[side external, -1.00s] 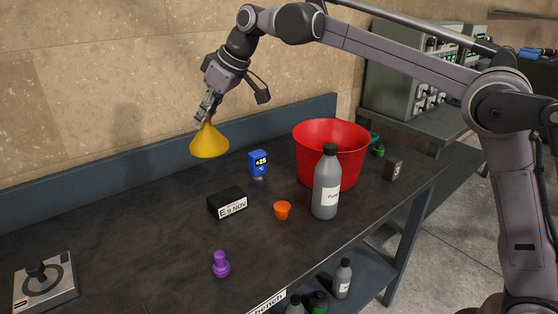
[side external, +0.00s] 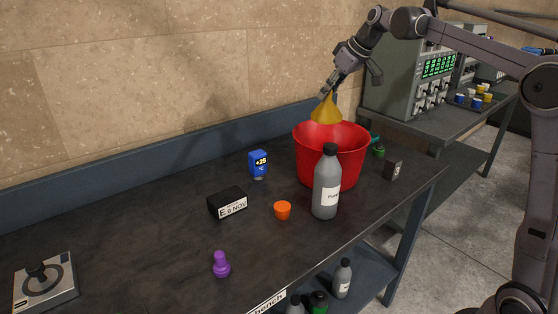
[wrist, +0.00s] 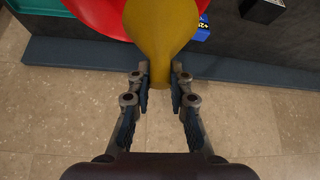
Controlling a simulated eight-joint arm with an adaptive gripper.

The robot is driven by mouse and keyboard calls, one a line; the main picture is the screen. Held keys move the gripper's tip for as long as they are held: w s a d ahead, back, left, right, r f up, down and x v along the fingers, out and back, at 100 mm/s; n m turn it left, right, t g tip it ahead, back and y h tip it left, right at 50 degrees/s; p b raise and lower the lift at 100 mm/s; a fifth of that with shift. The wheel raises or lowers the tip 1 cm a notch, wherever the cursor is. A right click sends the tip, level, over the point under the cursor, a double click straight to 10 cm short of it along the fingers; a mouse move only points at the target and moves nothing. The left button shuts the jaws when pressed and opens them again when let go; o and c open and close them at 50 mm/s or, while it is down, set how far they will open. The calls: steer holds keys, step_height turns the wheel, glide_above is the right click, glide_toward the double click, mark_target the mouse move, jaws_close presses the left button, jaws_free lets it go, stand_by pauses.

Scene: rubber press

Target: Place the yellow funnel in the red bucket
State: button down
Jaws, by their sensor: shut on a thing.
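The yellow funnel (side external: 326,109) hangs from my gripper (side external: 325,92), wide end down, in the side external view. My gripper is shut on its narrow end. The funnel is over the back part of the red bucket (side external: 311,153), and its lower rim overlaps the bucket's far rim in the picture. I cannot tell whether they touch. In the wrist view the funnel (wrist: 160,35) sits between the fingers of my gripper (wrist: 160,85), with the red bucket (wrist: 95,14) behind it. The bucket stands upright on the dark bench; its floor is hidden.
A grey bottle (side external: 326,185) stands in front of the bucket. A blue +25 device (side external: 258,162), a black label block (side external: 227,203), an orange cup (side external: 283,211) and a purple piece (side external: 221,264) are to the left. A dark box (side external: 393,169) is to the right. The left bench is mostly clear.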

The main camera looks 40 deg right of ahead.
steer(key=s+d, duration=0.2)
steer(key=d, duration=0.2)
steer(key=shift+m, duration=0.4)
step_height(320, 180, down, 21)
steer(key=shift+f, duration=0.1)
steer(key=shift+f, duration=0.1)
steer(key=c, duration=1.2)
jaws_free()
steer(key=v, duration=1.2)
steer(key=shift+s+a, duration=0.1)
steer(key=shift+a, duration=0.1)
